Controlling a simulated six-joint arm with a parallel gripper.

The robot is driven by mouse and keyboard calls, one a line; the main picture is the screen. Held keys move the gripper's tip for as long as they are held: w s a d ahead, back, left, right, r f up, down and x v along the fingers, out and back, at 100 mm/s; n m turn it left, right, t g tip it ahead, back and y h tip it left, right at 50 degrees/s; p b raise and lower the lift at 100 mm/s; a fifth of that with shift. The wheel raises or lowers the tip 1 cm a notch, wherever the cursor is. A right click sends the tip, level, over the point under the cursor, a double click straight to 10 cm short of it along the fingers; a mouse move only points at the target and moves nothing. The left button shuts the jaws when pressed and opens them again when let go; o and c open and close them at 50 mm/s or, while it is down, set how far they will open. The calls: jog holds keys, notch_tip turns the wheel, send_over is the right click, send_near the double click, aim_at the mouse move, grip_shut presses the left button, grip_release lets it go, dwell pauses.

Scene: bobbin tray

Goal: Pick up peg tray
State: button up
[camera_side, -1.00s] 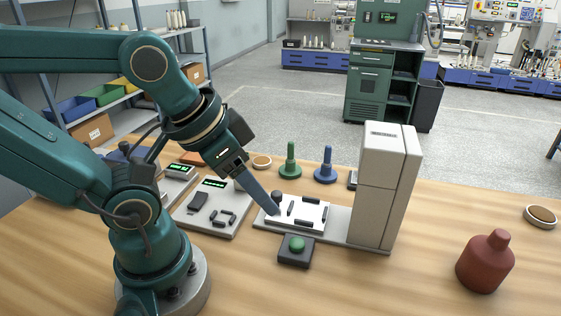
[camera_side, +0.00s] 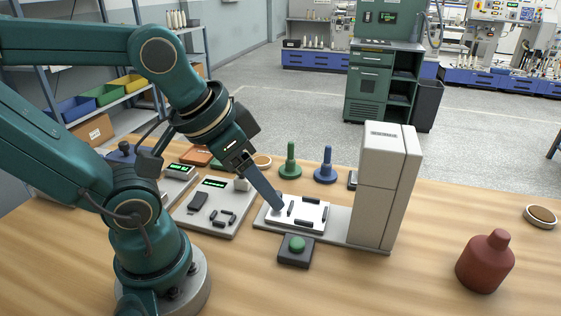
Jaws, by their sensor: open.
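The peg tray (camera_side: 312,217) is a white plate with several black pegs and bars on it. It lies on the light grey base at the foot of a tall grey box. My gripper (camera_side: 277,207) comes down from the upper left, and its fingertips are at the left part of the tray. It is open. From this side one finger covers the other, so I cannot tell whether the fingers straddle a peg or touch the tray.
The grey box (camera_side: 378,200) stands right of the tray. A green button block (camera_side: 296,249) is in front. Green (camera_side: 290,162) and blue (camera_side: 325,167) pegs stand behind. A grey panel (camera_side: 213,207) lies left. A red bottle (camera_side: 485,262) stands at the right. The front table is clear.

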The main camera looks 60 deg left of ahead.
jog(key=w+a+r+n, duration=0.2)
jog(key=w+a+r, duration=0.15)
jog(key=w, duration=0.65)
jog(key=n+y, duration=0.1)
send_near(327, 147)
jog(key=d, duration=0.3)
jog(key=shift+g, duration=0.6)
jog(key=w+a+f, duration=0.1)
jog(key=f, duration=0.1)
jog(key=w+a+f, duration=0.1)
jog(key=w+f, duration=0.1)
jog(key=f, duration=0.1)
jog(key=w+a+f, duration=0.1)
jog(key=f, duration=0.1)
jog(key=shift+w+a+f, duration=0.15)
jog(key=shift+a+f, duration=0.1)
jog(key=shift+f, duration=0.1)
jog(key=shift+w+a+f+m, duration=0.2)
jog(key=shift+f+m, duration=0.1)
jog(key=shift+f, duration=0.25)
jog(key=shift+x, duration=2.45)
grip_shut()
